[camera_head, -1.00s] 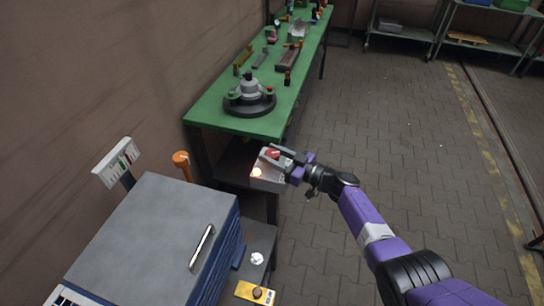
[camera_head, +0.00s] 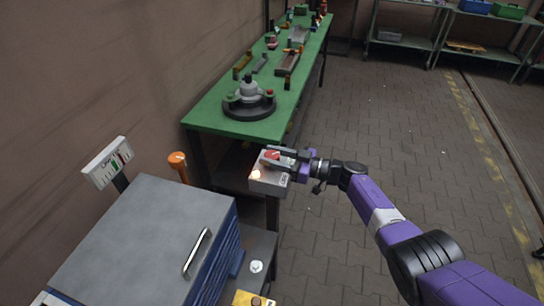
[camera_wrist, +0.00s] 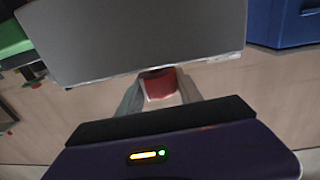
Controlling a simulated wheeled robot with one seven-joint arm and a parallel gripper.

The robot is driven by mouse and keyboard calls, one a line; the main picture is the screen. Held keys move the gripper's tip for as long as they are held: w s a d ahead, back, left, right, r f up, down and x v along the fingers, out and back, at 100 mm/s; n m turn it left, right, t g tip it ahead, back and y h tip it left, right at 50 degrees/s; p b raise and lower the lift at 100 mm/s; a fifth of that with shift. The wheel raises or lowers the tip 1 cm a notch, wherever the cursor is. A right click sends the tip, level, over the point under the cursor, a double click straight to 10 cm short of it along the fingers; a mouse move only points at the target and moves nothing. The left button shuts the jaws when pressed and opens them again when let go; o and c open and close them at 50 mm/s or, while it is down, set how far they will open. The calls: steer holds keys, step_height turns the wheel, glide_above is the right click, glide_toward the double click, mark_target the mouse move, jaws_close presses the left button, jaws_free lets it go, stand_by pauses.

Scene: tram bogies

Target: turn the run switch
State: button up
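The run switch is a red knob (camera_head: 272,155) on top of a small grey box (camera_head: 268,180) with a lit lamp (camera_head: 256,174) on its near face. My gripper (camera_head: 277,160) is at the knob, reaching in from the right. In the wrist view the red knob (camera_wrist: 158,84) sits between my two fingertips (camera_wrist: 160,90), one on each side. I see no clear gap there, but I cannot tell whether the fingers grip it. The fingers partly hide the knob in the head view.
A green bench (camera_head: 222,115) with a round fixture (camera_head: 249,103) and several parts stands behind the box. A grey-topped blue cabinet (camera_head: 150,235) is at near left, with an orange-topped post (camera_head: 178,160) beside it. The paved floor (camera_head: 390,130) at right is open.

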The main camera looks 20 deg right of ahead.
steer(key=o, duration=0.4)
steer(key=shift+o, duration=0.2)
steer(key=p+v, duration=0.1)
steer(key=v, duration=0.6)
steer(key=shift+s+d, duration=0.25)
